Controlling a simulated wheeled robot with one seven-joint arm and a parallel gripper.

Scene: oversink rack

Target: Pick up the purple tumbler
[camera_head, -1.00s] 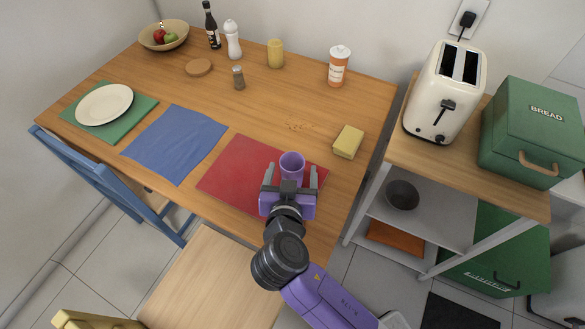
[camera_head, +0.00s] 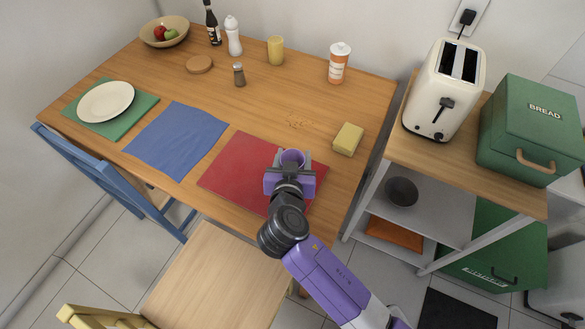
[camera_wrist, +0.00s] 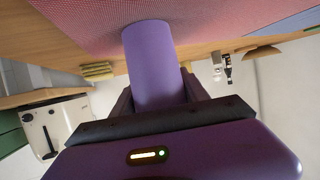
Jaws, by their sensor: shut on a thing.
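The lower part is hidden by my gripper in the head view.
A yellow sponge (camera_head: 348,139) lies to the right of the tumbler. A blue placemat (camera_head: 176,140) lies left. A wooden chair seat (camera_head: 215,270) is in front.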

